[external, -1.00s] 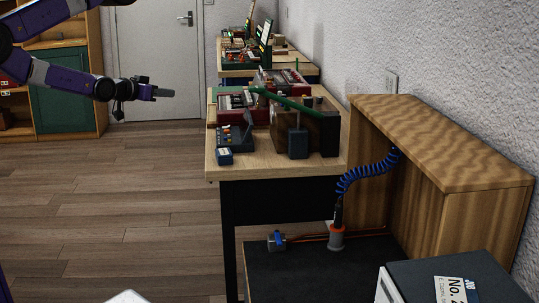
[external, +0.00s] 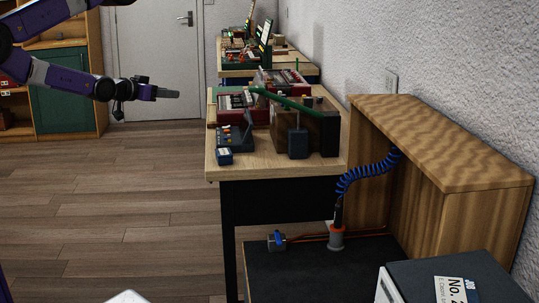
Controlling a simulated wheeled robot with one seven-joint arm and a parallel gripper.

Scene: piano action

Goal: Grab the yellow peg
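My gripper (external: 167,93) is at the end of my purple arm, in the air to the left of the workbench. It is apart from everything on the bench; its fingers are seen from the side and blurred, so I cannot tell if they are open or shut. I cannot make out a yellow peg for certain. The small coloured parts on the dark stand (external: 235,137) at the bench's front left are too small to tell apart.
A wooden cabinet (external: 450,150) stands at right. The floor left of the bench is clear.

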